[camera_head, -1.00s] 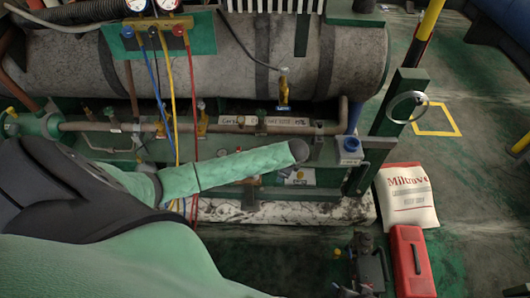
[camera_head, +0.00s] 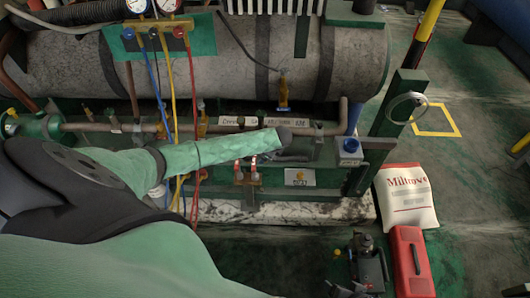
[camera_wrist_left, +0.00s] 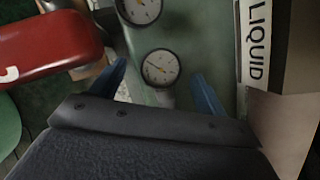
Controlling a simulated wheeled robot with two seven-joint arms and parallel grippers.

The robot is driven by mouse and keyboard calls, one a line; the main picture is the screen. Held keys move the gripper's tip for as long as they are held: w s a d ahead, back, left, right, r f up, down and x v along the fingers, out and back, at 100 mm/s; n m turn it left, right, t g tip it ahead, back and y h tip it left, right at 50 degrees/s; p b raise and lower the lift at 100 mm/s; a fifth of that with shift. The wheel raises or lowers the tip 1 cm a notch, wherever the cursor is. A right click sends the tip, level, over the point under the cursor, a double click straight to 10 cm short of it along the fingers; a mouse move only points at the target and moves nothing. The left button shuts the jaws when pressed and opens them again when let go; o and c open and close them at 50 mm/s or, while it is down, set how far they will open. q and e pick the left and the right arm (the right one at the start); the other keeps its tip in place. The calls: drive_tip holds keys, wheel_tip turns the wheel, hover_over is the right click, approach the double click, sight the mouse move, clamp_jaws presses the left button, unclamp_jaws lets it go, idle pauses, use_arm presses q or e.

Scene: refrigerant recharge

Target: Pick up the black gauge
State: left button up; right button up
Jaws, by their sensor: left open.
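In the left wrist view, a round gauge (camera_wrist_left: 160,68) with a black rim and pale dial stands face-on against a green surface. It appears between the blue fingertips of my left gripper (camera_wrist_left: 158,80), which is open. I cannot tell how far the gauge lies beyond the fingertips, and I see no contact. A second similar gauge (camera_wrist_left: 138,9) is above it, cut by the top edge. In the head view, my left arm reaches in from the left, but its fingertips cannot be made out. My right gripper is in neither view.
A red object (camera_wrist_left: 45,45) and a white LIQUID label (camera_wrist_left: 257,45) flank the gauges in the wrist view. In the head view, a manifold (camera_head: 210,38) with hoses hangs before a grey tank (camera_head: 345,60). A white sack (camera_head: 406,195) and red case (camera_head: 411,262) stand at right.

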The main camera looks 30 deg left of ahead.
use_arm(q)
drive_tip(key=shift+x, duration=0.9)
drive_tip(key=shift+r, duration=0.1)
drive_tip(key=c, duration=1)
